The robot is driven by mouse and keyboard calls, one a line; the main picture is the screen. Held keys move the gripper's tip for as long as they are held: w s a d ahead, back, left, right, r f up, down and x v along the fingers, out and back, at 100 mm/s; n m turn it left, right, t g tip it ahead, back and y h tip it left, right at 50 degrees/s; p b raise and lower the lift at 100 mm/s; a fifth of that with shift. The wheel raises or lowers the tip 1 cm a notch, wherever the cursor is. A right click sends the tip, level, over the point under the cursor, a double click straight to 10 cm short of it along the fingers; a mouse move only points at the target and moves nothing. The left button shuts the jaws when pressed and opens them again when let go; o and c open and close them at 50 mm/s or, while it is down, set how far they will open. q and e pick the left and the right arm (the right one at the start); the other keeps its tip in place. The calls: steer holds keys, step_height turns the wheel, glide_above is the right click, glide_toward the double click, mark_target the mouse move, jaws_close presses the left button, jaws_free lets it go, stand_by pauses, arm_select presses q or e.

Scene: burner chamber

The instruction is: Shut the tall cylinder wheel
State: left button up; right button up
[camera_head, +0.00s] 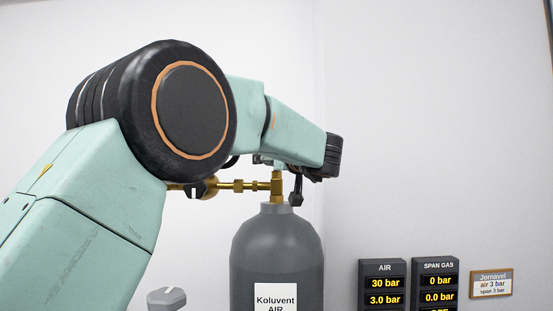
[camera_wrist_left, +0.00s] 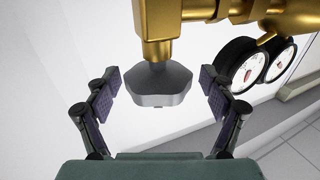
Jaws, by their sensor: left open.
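The tall cylinder (camera_head: 277,247) is dark grey, stands upright and is labelled Koluvent AIR. A brass valve (camera_head: 278,187) sits on its top, with brass fittings running left. The grey lobed wheel (camera_wrist_left: 160,84) shows at the end of the brass valve body (camera_wrist_left: 158,22) in the left wrist view. My left gripper (camera_wrist_left: 160,90) is open, with one dark finger on each side of the wheel and a visible gap on both sides. In the head view my left arm reaches over the valve, and the wheel is hard to make out there.
Two round gauges (camera_wrist_left: 237,65) hang beside the valve. An AIR display (camera_head: 384,284) reads 30 bar and 3.0 bar; a SPAN GAS display (camera_head: 437,281) reads 0 and 0.0 bar. A framed note (camera_head: 491,283) is on the wall. A grey knob (camera_head: 166,298) shows low left.

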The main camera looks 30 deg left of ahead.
arm_select(q)
steer(key=shift+w+f, duration=0.15)
steer(key=shift+w, duration=0.1)
steer(key=c, duration=0.4)
steer(key=shift+s, duration=0.1)
steer(key=c, duration=0.8)
